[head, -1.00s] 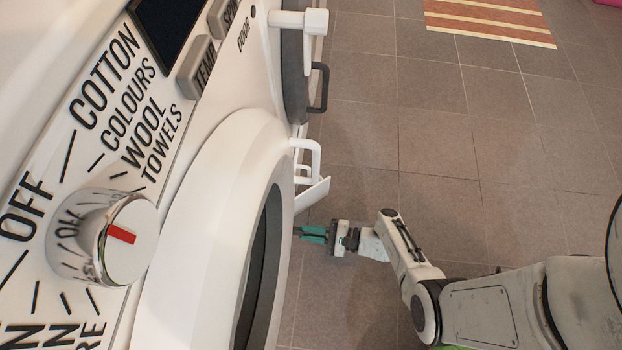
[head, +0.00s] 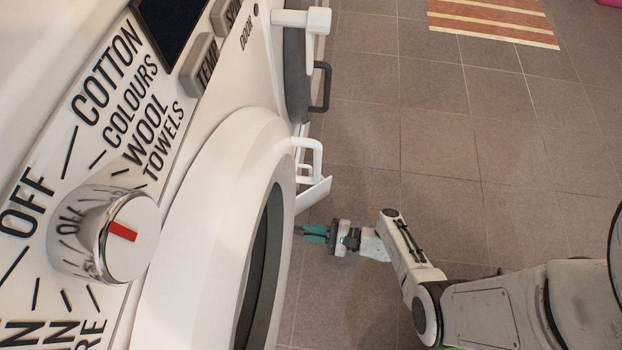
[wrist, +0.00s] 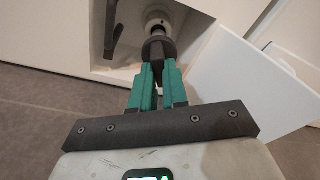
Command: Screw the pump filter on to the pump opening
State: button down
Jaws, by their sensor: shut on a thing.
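In the wrist view, my gripper (wrist: 158,80) has teal fingers shut on the grey handle of the pump filter (wrist: 157,49). The filter's dark round disc shows just beyond the fingertips. It sits in front of the pale round pump opening (wrist: 156,19) inside a white recess. The disc hides much of the opening, so I cannot tell whether the filter is inside it or only against it. In the head view, my gripper (head: 308,233) reaches to the machine's lower front, and the filter and opening are hidden.
An open white flap (wrist: 245,85) stands close at the right of my gripper in the wrist view. A dark lever-like part (wrist: 124,25) hangs at the left of the recess.

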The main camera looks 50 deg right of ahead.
jog(key=shift+a+r+x, duration=0.1)
jog(key=shift+r+x, duration=0.05)
jog(key=shift+x, duration=1.35)
jog(key=shift+a+r+x, duration=0.15)
jog(key=shift+x, duration=1.4)
jog(key=c, duration=1.1)
grip_release()
jog(key=shift+s, duration=0.1)
jog(key=shift+o, duration=0.2)
jog(key=p+v, duration=0.2)
jog(key=v, duration=0.9)
